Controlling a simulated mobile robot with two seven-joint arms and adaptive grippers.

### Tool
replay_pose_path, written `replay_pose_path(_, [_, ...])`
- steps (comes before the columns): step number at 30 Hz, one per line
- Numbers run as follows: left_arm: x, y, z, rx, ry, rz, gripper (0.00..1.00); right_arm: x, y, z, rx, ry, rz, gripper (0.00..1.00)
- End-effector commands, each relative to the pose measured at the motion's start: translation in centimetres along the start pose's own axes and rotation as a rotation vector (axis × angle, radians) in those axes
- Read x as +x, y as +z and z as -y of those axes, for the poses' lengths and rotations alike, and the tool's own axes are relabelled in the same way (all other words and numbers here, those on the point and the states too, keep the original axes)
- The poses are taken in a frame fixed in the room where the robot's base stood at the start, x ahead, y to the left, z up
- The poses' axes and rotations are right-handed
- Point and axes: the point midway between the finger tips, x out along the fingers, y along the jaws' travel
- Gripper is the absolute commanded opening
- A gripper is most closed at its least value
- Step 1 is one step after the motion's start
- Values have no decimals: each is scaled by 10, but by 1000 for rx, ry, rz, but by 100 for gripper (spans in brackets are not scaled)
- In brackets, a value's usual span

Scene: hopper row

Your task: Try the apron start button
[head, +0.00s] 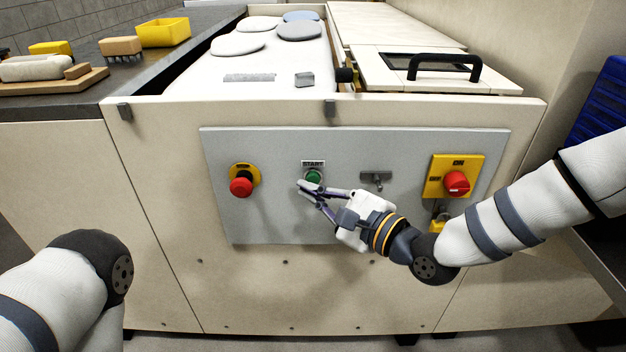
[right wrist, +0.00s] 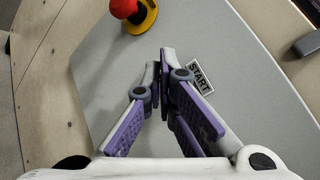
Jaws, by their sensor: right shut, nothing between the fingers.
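The green start button (head: 313,177) sits under a START label (head: 313,164) on the grey control panel (head: 270,220). My right gripper (head: 305,188) is shut and empty, its fingertips just left of and below the button in the head view. I cannot tell whether they touch it or the panel. In the right wrist view the shut fingertips (right wrist: 165,62) lie beside the START label (right wrist: 200,78), and the button is hidden behind the fingers. My left arm shows at the lower left of the head view, but its gripper is out of view.
A red mushroom button (head: 241,186) is left of the start button. A small T-handle (head: 376,178) and a red rotary switch (head: 456,183) on a yellow plate, with a yellow padlock (head: 438,222) below, are to the right. Pale flat pieces (head: 238,43) lie on the white surface above.

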Motion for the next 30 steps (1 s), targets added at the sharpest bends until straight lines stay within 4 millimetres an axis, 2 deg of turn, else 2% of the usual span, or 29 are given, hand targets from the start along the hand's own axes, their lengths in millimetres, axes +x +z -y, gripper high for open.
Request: replay_pose_path(30, [6,2,0,0,0,13,40,6,-4,5,0,0,0,0])
